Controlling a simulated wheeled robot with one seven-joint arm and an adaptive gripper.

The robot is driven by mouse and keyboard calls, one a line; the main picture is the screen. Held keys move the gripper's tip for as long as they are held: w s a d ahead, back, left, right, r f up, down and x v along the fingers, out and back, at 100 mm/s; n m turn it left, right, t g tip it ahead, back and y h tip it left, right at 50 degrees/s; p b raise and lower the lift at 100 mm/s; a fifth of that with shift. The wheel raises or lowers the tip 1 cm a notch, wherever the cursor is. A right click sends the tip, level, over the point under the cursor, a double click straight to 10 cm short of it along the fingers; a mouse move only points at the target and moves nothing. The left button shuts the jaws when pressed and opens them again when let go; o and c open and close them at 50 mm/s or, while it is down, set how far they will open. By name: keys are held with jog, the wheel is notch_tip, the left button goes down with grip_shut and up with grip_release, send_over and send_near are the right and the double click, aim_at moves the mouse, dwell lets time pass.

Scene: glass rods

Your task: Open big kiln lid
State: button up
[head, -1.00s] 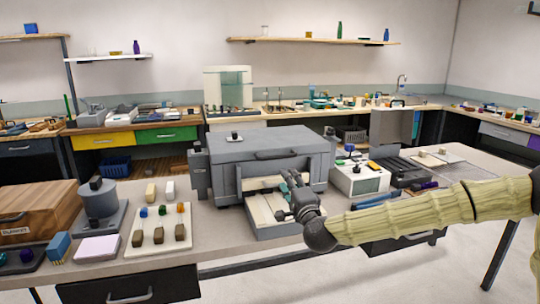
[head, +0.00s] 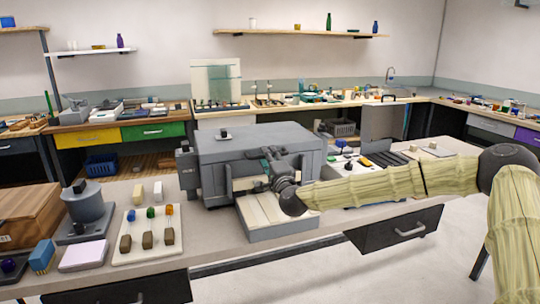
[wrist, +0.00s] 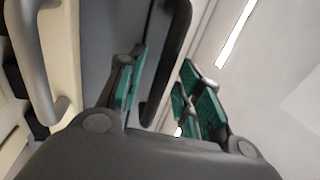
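The big kiln (head: 213,180) is a grey box on the bench in the head view, and its lid (head: 235,145) is down. My gripper (head: 272,156) is at the lid's front side and hides the lid handle in the head view. In the wrist view my gripper (wrist: 164,68) is open, with green-padded fingers. A dark bar handle (wrist: 178,40) runs between the fingers, and I cannot tell whether they touch it. A lighter grey handle (wrist: 35,65) shows at the left of the wrist view.
A pale tray (head: 285,230) juts out in front of the kiln. A white board with small blocks (head: 148,240), a grey pot (head: 88,210) and a wooden box (head: 25,215) stand to the left. A white device (head: 352,170) and dark trays (head: 392,160) are to the right.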

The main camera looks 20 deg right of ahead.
jog(key=shift+w+r, duration=0.15)
jog(key=shift+w, duration=0.35)
